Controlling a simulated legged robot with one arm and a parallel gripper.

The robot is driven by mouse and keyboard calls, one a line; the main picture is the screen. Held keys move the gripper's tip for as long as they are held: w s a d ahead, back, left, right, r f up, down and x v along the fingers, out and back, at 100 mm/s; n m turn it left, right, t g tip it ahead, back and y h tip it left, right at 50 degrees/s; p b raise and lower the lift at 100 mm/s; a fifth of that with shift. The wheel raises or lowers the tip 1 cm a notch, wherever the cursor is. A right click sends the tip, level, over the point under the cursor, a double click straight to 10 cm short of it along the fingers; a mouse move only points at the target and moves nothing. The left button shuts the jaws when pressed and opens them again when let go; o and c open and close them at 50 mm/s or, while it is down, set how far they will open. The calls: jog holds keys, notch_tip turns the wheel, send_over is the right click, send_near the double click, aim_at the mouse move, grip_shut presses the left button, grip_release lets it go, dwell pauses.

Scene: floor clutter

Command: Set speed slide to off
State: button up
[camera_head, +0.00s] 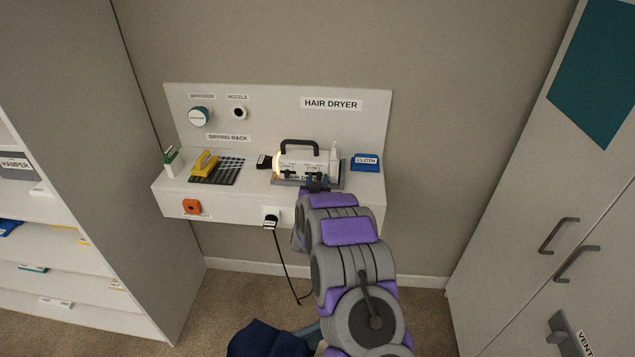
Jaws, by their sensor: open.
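The hair dryer (323,167) is a white body with a black handle on a grey mat on the shelf, with an orange glow at its left end. Small labelled controls (291,168) show on its front face; I cannot make out the speed slide or its setting. My gripper (317,180) is at the dryer's front, just below those controls, and hides part of the label there. It is open. I cannot tell whether it touches the dryer.
A drying rack (232,165) with a yellow item (204,163) is to the left, and a blue cloth (365,162) to the right. A black plug (270,222) with a hanging cord (285,265) is on the shelf front. Cabinets stand on both sides.

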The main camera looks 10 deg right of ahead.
jog(key=shift+w, duration=0.2)
grip_shut()
dwell(0.4)
dwell(0.3)
